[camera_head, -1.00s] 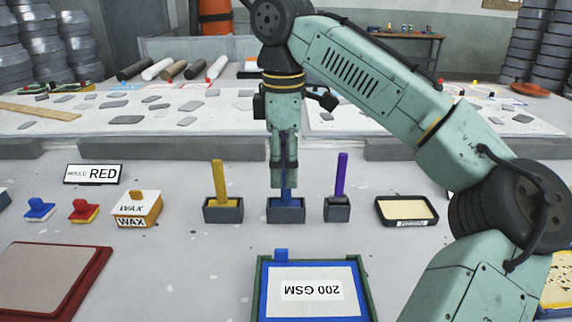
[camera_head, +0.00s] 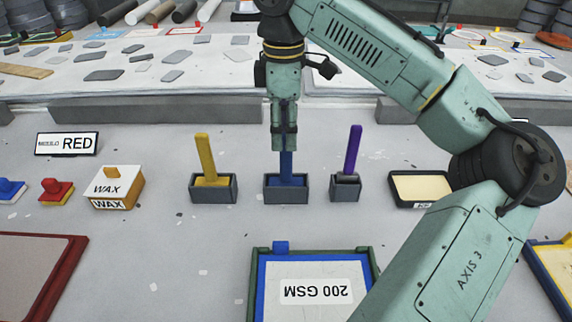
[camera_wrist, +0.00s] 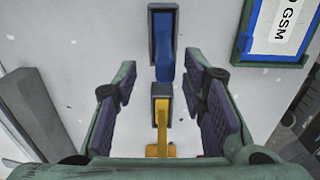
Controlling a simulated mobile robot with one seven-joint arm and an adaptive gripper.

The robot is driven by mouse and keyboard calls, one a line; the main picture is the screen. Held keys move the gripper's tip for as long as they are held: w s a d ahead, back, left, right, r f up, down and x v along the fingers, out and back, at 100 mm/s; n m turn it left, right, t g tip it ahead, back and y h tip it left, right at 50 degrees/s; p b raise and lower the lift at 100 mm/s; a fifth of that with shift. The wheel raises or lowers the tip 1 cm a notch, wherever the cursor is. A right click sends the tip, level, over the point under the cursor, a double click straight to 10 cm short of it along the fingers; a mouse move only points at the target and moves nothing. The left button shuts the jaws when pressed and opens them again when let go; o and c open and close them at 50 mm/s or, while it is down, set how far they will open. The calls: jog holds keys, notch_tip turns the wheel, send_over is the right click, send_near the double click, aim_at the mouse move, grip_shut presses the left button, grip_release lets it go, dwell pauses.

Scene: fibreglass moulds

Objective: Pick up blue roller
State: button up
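The blue roller (camera_head: 286,167) stands upright in a dark grey holder (camera_head: 286,190), between a yellow roller (camera_head: 206,158) and a purple roller (camera_head: 352,150). My gripper (camera_head: 283,147) points down over the blue handle, and its fingers hide the handle's upper end in the head view. In the wrist view, the gripper (camera_wrist: 160,78) is open, with purple-padded fingers wide apart. The blue roller (camera_wrist: 164,66) shows in the gap between the fingertips, with clear space on both sides. The yellow roller (camera_wrist: 162,115) appears below it in that view.
A framed board marked 200 GSM (camera_head: 313,291) lies in front of the rollers. A tray (camera_head: 420,188) is at right. A WAX box (camera_head: 118,187) and red (camera_head: 56,191) and blue (camera_head: 9,190) blocks are at left. A grey ledge (camera_head: 180,114) runs behind.

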aim_at(286, 181)
jog(key=f, duration=0.2)
jog(key=f+p, duration=0.1)
jog(key=shift+s+d+f, duration=0.25)
jog(key=shift+s+f, duration=0.05)
jog(key=shift+f, duration=0.6)
jog(key=shift+c, duration=0.5)
grip_shut()
